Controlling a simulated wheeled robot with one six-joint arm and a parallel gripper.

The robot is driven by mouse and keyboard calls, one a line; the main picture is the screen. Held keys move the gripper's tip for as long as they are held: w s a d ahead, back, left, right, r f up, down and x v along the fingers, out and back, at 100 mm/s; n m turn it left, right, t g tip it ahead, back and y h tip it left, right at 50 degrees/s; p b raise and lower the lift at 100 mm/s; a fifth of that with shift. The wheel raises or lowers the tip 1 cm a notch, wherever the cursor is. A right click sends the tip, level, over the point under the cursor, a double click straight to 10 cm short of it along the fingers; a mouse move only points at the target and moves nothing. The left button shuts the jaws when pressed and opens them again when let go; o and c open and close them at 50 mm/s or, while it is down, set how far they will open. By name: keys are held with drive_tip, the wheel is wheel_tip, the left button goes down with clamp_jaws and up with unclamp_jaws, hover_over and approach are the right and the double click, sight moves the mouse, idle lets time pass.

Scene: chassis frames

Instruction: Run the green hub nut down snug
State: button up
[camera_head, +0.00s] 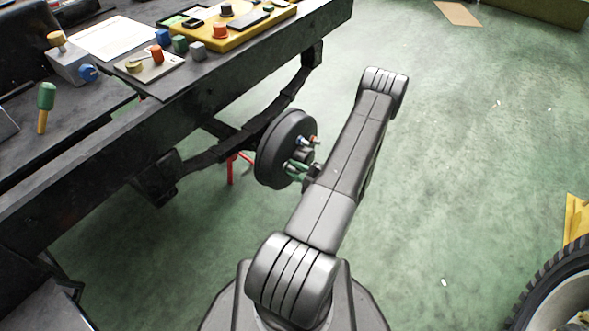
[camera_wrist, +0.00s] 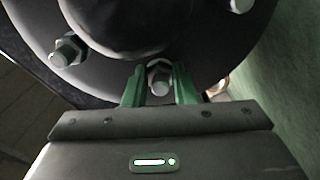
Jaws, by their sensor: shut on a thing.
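The dark round wheel hub (camera_head: 283,150) hangs on an axle beside the bench and fills the top of the wrist view (camera_wrist: 120,25). My gripper (camera_wrist: 160,82) has two green fingers shut around a hub nut (camera_wrist: 160,72) at the hub's lower edge. The nut looks pale metal here, and its green colour is not clear. In the head view my gripper (camera_head: 297,167) reaches the hub's face from the right, and the held nut is hidden. Another nut on its stud (camera_wrist: 67,50) shows at left, and another (camera_wrist: 240,4) at upper right.
A red stand (camera_head: 231,168) is under the axle. The dark bench (camera_head: 110,135) along the left carries a yellow tray (camera_head: 243,31), coloured parts and a green-handled tool (camera_head: 46,97). Green floor right of my arm is mostly clear.

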drive_tip(key=o, duration=0.7)
drive_tip(key=shift+d, duration=0.1)
drive_tip(key=p+v, duration=0.2)
drive_tip(key=v, duration=1.2)
drive_tip(key=b+x, duration=0.2)
drive_tip(key=x, duration=1.2)
